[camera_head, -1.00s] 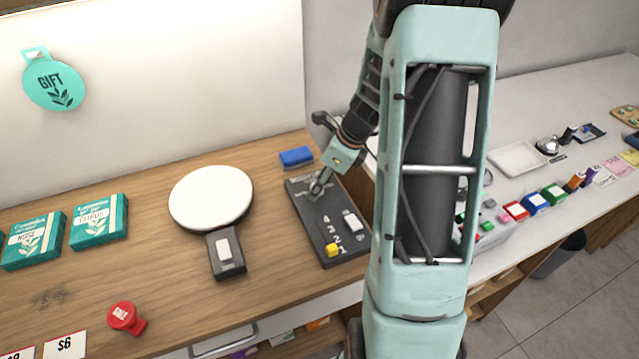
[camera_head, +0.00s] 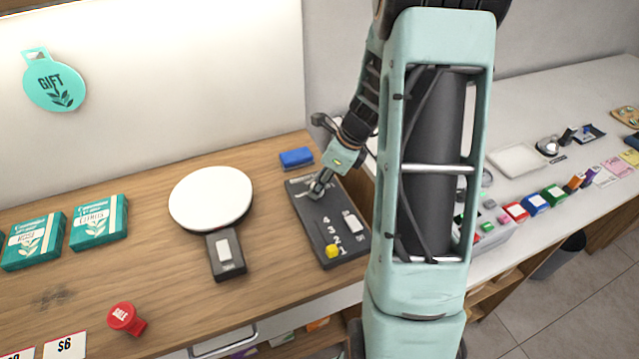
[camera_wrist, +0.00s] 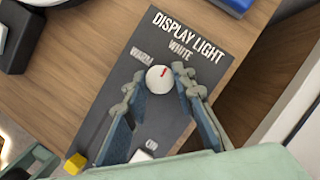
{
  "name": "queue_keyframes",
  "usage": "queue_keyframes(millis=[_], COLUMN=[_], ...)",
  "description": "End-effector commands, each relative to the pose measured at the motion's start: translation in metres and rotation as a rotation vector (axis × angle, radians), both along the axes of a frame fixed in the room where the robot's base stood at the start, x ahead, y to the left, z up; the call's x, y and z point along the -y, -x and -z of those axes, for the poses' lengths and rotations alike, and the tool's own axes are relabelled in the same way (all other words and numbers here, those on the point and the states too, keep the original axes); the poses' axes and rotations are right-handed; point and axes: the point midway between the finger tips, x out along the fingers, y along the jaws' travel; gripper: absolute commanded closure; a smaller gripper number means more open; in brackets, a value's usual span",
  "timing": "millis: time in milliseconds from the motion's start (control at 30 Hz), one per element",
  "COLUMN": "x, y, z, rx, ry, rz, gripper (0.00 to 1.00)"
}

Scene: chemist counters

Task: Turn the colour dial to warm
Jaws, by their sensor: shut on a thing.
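The dark display light panel (camera_head: 305,207) lies on the wooden counter; its labels and dial show close up in the wrist view. The colour dial (camera_wrist: 159,79) is a round white knob with a short red mark. The mark points up and slightly right, toward the WHITE label (camera_wrist: 181,50). The WARM label (camera_wrist: 142,58) is to the upper left of the dial. My gripper (camera_wrist: 160,80) has one finger on each side of the dial and is shut on it. In the head view my gripper (camera_head: 317,187) is over the far end of the panel, hiding the dial.
A yellow knob (camera_head: 333,250) and a white switch (camera_head: 350,222) sit on the panel's near end. A blue block (camera_head: 296,157) lies just beyond the panel. A round white disc (camera_head: 210,198) on a dark base stands to the left.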

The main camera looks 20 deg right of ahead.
Motion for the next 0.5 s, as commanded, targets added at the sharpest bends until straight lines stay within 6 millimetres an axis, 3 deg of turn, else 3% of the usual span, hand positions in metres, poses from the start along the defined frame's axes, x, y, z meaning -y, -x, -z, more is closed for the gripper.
queue_keyframes(millis=[500], x=[0.0017], y=[-0.0029], z=[-0.001], rx=[0.0], ry=[0.0], rz=[-0.379], gripper=[1.0])
